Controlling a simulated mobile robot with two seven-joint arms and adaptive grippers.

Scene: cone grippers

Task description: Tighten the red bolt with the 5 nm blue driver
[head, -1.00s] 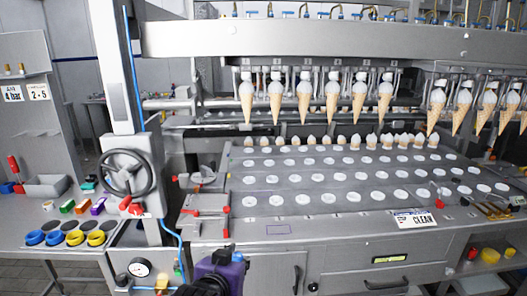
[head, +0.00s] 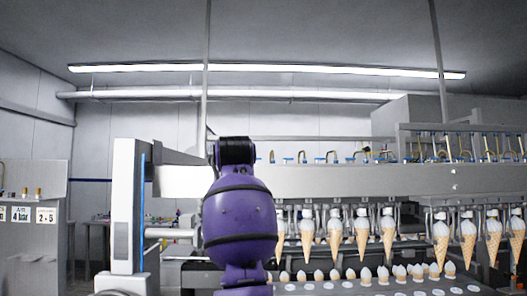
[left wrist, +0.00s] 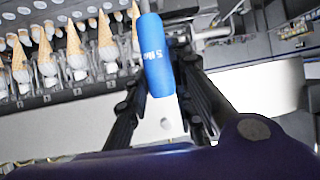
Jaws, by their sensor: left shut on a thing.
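In the left wrist view, the blue driver (left wrist: 156,62) has a rounded blue handle with white lettering that starts with a 5. My left gripper (left wrist: 166,72) is shut on it, with a dark finger on each side of the handle. A thin grey shaft shows at the handle's upper end, and its tip is out of view. In the head view, a purple arm link of mine stands upright in the middle, and no gripper shows there. I cannot make out the red bolt in either current view.
The cone machine's long grey beam (head: 370,181) crosses the head view, with filled ice cream cones (head: 388,238) hanging below. A white column (head: 127,205) stands left of my arm. A panel with pressure labels (head: 34,215) is at far left. Cones (left wrist: 73,42) also hang at the wrist view's upper left.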

